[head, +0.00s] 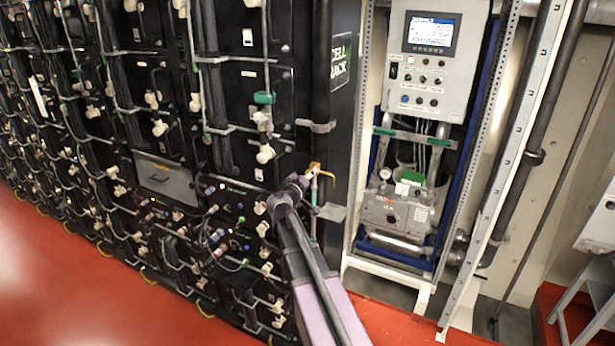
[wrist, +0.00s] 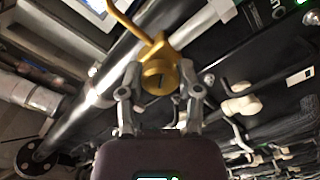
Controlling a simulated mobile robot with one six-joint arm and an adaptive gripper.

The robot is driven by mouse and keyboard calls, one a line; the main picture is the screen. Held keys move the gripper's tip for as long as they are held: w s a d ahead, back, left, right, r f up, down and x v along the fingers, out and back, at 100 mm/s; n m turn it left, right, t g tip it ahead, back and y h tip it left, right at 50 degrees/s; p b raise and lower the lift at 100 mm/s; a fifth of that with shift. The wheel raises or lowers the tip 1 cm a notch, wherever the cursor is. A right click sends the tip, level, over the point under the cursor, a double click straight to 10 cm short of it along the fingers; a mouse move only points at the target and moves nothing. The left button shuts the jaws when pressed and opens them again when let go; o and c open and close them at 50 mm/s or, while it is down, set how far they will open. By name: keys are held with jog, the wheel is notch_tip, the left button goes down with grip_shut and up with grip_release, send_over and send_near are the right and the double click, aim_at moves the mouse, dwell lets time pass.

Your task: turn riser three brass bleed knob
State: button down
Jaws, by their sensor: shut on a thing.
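The brass bleed knob (wrist: 158,76) is in the middle of the wrist view, with a brass stem and lever (wrist: 132,28) running up and to the left from it. My gripper (wrist: 159,82) has one grey finger on each side of the knob and is shut on it. In the head view the brass fitting (head: 316,172) shows small at the end of my arm, beside the dark vertical riser pipe. My own arm hides part of it there. I cannot read a riser number in either view.
Black battery racks (head: 150,75) with grey pipes and white fittings fill the left. A control cabinet (head: 432,55) above a pump unit (head: 395,210) stands to the right in a white frame. The red floor (head: 60,270) is clear at the lower left.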

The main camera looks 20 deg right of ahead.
jog(key=m, duration=0.3)
jog(key=shift+m, duration=2.2)
jog(key=shift+c, duration=1.5)
grip_release()
jog(key=shift+d, duration=0.15)
jog(key=shift+s+a, duration=0.1)
jog(key=shift+a, duration=0.1)
jog(key=v, duration=1.1)
jog(key=shift+s+a, duration=0.25)
jog(key=shift+a, duration=0.05)
